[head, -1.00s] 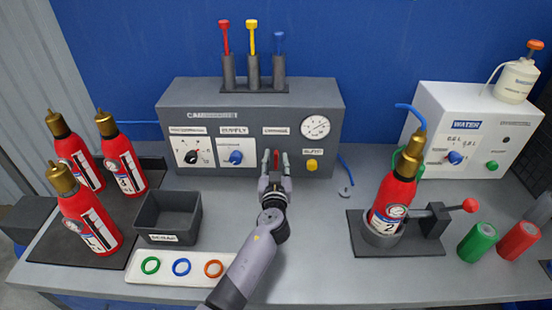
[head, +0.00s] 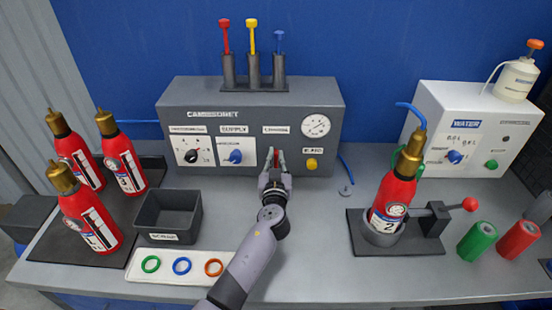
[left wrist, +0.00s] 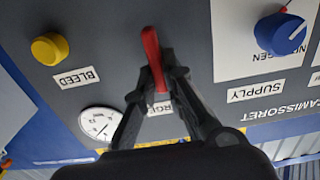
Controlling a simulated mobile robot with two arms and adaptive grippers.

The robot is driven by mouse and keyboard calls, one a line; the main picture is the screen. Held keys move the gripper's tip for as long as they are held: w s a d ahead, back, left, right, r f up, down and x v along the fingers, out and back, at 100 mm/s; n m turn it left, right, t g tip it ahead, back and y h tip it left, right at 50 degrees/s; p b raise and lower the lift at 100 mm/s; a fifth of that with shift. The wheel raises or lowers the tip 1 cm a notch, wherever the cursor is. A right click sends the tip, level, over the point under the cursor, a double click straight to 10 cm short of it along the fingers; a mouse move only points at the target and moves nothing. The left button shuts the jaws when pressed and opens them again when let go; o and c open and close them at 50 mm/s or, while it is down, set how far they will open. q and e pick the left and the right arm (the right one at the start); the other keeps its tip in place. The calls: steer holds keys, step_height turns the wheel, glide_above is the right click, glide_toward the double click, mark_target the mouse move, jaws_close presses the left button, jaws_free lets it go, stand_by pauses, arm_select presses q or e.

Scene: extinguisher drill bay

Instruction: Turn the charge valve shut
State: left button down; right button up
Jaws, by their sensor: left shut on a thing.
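The charge valve is a red lever (head: 276,154) on the front of the grey Camissoret panel (head: 215,97), below a label that reads as charge. My left gripper (head: 276,151) is in front of the panel with its fingers closed on the lever from both sides. In the left wrist view, which is turned upside down, the red lever (left wrist: 151,48) stands nearly upright, slightly tilted, between the fingertips (left wrist: 160,82). The fingers partly cover the charge label there. My right gripper is not in view.
A round gauge (head: 316,126) and a yellow bleed button (head: 311,164) are right of the lever; a blue supply knob (head: 235,157) is left. Extinguisher 2 (head: 391,205) stands in a clamp at right. A grey bin (head: 168,213) and a ring tray (head: 135,268) lie left of my arm.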

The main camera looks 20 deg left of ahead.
arm_select(q)
steer(key=shift+f, duration=0.1)
stand_by(0.3)
steer(key=shift+d+m+b, duration=0.1)
steer(key=shift+m+b, duration=0.3)
steer(key=shift+m, duration=0.1)
steer(key=shift+w+d+f+m+b, duration=0.1)
steer(key=shift+d+f+m+b, duration=0.3)
steer(key=shift+m, duration=2.45)
steer(key=shift+w+d+f+m+b, duration=0.1)
steer(key=shift+m+b, duration=0.55)
steer(key=shift+m, duration=2.15)
steer(key=shift+d+f+m+b, duration=0.25)
steer(key=shift+m+b, duration=0.3)
steer(key=shift+m, duration=2.3)
steer(key=c, duration=1.7)
jaws_free()
